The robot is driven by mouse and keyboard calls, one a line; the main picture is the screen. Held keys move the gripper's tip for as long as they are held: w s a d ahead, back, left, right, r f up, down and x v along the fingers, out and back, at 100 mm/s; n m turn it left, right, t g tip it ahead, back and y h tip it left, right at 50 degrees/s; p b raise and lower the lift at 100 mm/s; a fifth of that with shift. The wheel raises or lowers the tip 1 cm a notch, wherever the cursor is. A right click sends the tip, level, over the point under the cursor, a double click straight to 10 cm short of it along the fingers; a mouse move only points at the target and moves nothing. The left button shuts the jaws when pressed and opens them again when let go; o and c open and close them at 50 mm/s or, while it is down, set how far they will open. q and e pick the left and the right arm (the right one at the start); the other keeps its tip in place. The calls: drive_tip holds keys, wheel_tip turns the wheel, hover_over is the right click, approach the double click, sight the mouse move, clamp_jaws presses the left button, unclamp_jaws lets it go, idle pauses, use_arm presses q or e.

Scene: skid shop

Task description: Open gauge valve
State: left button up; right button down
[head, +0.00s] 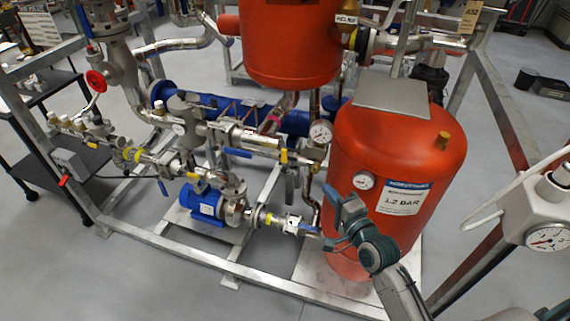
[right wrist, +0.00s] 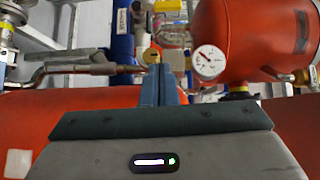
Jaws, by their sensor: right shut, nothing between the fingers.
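A round white pressure gauge (head: 320,132) stands on the pipework left of the front red tank in the head view. A gauge with a white dial (right wrist: 208,62) shows right of my fingertips in the right wrist view. A small brass fitting (right wrist: 152,55) lies just beyond the fingertips; I cannot tell whether they touch it. My right gripper (head: 338,202) is in front of the front tank's left side. Its blue fingers (right wrist: 160,84) are shut together with nothing between them. Which part is the gauge valve's handle is not clear. My left gripper is not in view.
Another red vessel (head: 290,45) hangs behind. A blue pump (head: 207,203), several pipes and a metal frame (head: 190,257) crowd the left. The floor in front is clear.

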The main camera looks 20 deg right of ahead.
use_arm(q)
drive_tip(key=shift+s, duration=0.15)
use_arm(e)
drive_tip(key=shift+a+r, duration=0.25)
drive_tip(key=shift+r, duration=0.45)
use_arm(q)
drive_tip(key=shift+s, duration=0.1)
use_arm(e)
drive_tip(key=shift+w, duration=0.1)
approach(284, 161)
drive_tip(key=w+d+r, duration=0.2)
drive_tip(key=w+d, duration=0.2)
drive_tip(key=w, duration=0.1)
use_arm(q)
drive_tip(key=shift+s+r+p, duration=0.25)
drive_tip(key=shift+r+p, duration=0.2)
drive_tip(key=shift+p, duration=0.15)
use_arm(e)
drive_tip(key=a, duration=0.1)
drive_tip(key=w+a, duration=0.2)
drive_tip(key=shift+a+f, duration=0.1)
drive_tip(key=shift+f, duration=0.25)
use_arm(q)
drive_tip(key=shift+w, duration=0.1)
